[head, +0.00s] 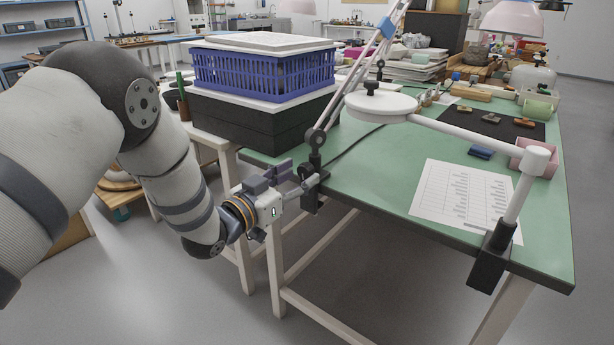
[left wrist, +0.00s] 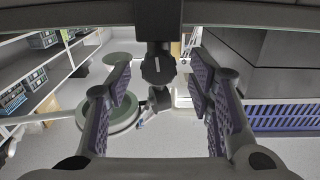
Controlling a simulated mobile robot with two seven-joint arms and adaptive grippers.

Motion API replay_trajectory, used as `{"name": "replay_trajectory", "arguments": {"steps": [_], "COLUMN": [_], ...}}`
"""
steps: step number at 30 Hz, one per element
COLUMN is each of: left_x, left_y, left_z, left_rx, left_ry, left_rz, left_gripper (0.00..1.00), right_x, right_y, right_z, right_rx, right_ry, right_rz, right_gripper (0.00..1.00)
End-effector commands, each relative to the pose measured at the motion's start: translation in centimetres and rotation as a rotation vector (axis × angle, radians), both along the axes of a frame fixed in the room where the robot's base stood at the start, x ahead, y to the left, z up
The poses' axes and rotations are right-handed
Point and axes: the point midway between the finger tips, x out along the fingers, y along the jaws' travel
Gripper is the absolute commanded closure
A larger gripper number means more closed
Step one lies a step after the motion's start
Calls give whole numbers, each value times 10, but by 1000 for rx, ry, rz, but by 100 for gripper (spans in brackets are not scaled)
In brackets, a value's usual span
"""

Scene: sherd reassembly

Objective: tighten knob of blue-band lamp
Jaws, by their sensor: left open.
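The blue-band lamp (head: 345,85) has a slanted grey arm rising from a black clamp (head: 310,198) on the table's left edge. Its blue band (head: 386,27) is near the top of the head view. In the left wrist view a dark round knob (left wrist: 158,68) with a white mark stands between the finger pads of my left gripper (left wrist: 160,84). The pads are apart, with visible gaps on both sides of the knob. In the head view my left gripper (head: 299,179) is beside the clamp and partly covers the knob area. My right gripper is out of view.
A white magnifier lamp (head: 380,106) with its own black knob is clamped to the front of the green table (head: 365,175). A blue crate (head: 262,72) sits on black boxes (head: 265,120) behind my left gripper. A printed sheet (head: 466,200) lies on the table.

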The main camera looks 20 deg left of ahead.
Motion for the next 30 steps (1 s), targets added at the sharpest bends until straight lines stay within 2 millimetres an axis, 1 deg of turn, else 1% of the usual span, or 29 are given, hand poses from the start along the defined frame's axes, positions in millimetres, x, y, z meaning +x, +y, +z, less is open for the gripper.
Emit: {"name": "replay_trajectory", "arguments": {"steps": [1,3,6,14,17,18,20,21,23,27,30], "left_x": [9,18,26,28,28,28,28,28,28,28,28], "left_y": [-4,-7,-10,-11,-11,-10,-10,-10,-10,-11,-10], "left_z": [-1,-2,-1,0,0,0,0,0,0,2,0], "left_rx": [1,1,0,1,1,1,1,1,2,100,128], "left_ry": [-1,0,1,1,0,0,0,0,-1,-36,-45], "left_rz": [-2,-2,-1,-1,-1,-1,-1,-1,-1,-1,0], "left_gripper": [52,52,52,52,73,82,95,100,100,100,100], "right_x": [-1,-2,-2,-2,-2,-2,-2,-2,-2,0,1], "right_y": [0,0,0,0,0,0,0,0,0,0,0], "right_z": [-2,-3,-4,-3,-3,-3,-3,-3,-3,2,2], "right_rx": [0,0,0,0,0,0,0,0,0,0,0], "right_ry": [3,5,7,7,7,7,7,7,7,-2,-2], "right_rz": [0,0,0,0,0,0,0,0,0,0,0], "right_gripper": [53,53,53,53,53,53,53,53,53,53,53]}}
